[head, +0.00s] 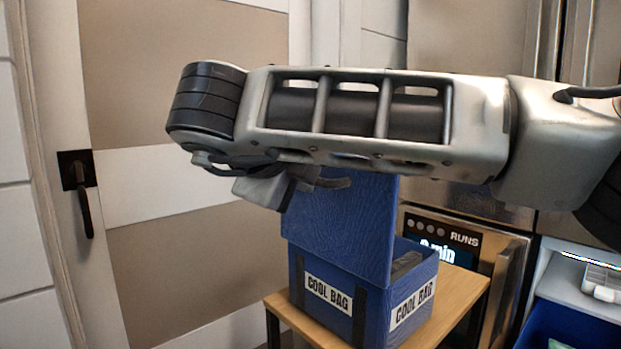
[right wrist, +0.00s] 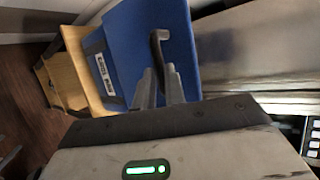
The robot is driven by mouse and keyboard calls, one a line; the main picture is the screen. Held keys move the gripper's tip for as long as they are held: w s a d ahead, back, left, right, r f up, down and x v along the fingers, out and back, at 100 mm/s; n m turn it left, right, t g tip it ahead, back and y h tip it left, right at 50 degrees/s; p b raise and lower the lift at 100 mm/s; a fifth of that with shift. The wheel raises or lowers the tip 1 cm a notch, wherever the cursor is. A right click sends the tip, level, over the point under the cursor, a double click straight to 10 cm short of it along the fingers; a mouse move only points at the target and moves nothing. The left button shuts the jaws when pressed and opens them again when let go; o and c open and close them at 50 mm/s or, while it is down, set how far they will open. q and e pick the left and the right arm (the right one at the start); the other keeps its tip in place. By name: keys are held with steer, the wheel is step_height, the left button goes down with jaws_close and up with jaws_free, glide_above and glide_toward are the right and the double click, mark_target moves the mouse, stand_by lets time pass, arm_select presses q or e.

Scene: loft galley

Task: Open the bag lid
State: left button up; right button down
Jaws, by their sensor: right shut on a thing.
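The blue cool bag (head: 372,305) stands on a small wooden table, with white COOL BAG labels on two sides. Its blue lid (head: 340,228) stands raised, its lower edge along the near top edge of the bag. My arm hides the top of the lid. The lid fills the upper middle of the right wrist view (right wrist: 128,60), with a dark curved handle (right wrist: 157,45) on it. My right gripper (right wrist: 161,72) is shut on this handle. In the head view the right gripper (head: 308,180) is partly hidden under my forearm. My left gripper is not in view.
The wooden table (head: 455,302) has little bare top around the bag. An appliance with a lit display (head: 440,248) stands behind it on the right. A door with a black handle (head: 82,192) is at the left. A blue bin (head: 570,325) is at lower right.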

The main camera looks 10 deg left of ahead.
steer(key=shift+s+f, duration=0.1)
steer(key=shift+f, duration=0.45)
steer(key=c, duration=1.5)
jaws_free()
steer(key=shift+o, duration=0.2)
steer(key=shift+r, duration=0.1)
steer(key=shift+r, duration=0.1)
steer(key=v, duration=1.5)
steer(key=shift+s+a+r, duration=0.15)
steer(key=shift+s+r, duration=0.05)
steer(key=shift+r, duration=0.05)
